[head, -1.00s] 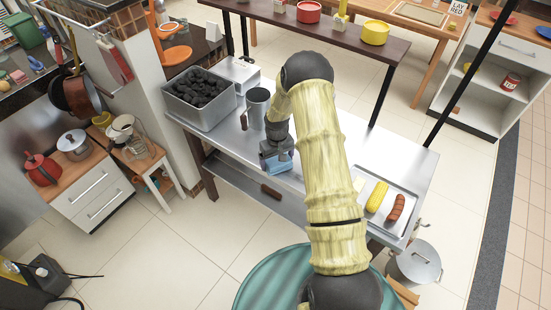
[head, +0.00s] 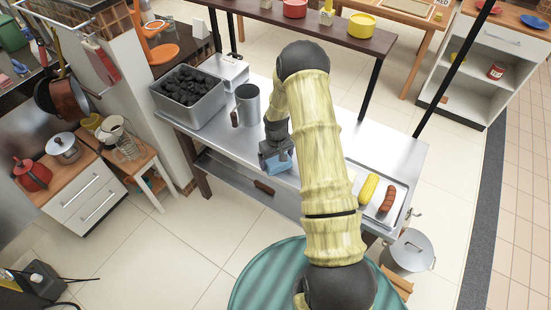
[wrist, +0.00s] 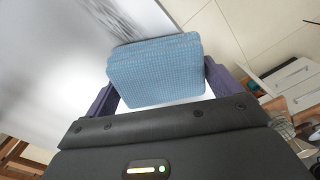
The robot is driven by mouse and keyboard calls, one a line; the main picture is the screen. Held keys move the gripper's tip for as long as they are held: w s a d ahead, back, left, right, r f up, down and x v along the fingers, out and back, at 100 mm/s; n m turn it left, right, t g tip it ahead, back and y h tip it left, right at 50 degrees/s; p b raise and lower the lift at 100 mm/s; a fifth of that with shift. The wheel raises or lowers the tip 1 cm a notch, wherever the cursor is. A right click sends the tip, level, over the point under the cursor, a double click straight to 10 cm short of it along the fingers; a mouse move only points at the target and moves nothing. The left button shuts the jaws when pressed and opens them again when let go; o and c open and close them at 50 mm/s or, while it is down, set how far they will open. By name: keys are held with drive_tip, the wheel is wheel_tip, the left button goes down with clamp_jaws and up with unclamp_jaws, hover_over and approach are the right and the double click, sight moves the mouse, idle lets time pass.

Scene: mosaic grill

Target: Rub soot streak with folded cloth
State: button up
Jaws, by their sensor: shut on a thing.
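My gripper (head: 275,152) is low over the front edge of the steel table (head: 310,115) in the head view. It is shut on a folded light blue cloth (head: 279,167). In the wrist view the cloth (wrist: 155,70) is a thick ribbed pad between the two dark fingers. A faint dark speckled patch (wrist: 112,17) shows on the steel beyond the cloth in the wrist view; I cannot tell whether it is the soot streak. I cannot tell whether the cloth touches the steel.
A coal bin (head: 190,100) and a grey metal cup (head: 247,104) stand left of my gripper. A tray (head: 402,190) with corn (head: 369,188) and a sausage (head: 387,198) lies at the right end. A lidded pot (head: 408,250) stands below that end.

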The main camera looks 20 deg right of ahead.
sight(285, 164)
drive_tip(key=shift+s+d+f, duration=0.2)
drive_tip(key=shift+s+d, duration=0.8)
drive_tip(key=shift+s, duration=0.3)
drive_tip(key=shift+s, duration=0.1)
drive_tip(key=shift+s+d+r+p, duration=0.1)
drive_tip(key=shift+s+d+p, duration=0.2)
drive_tip(key=shift+s+d, duration=0.8)
drive_tip(key=shift+s, duration=0.15)
drive_tip(key=shift+s+d+r, duration=0.2)
drive_tip(key=shift+s+d, duration=0.7)
drive_tip(key=shift+s, duration=0.25)
drive_tip(key=shift+r+p, duration=0.1)
drive_tip(key=shift+p, duration=0.2)
drive_tip(key=shift+r+p, duration=2.05)
drive_tip(key=shift+r, duration=0.85)
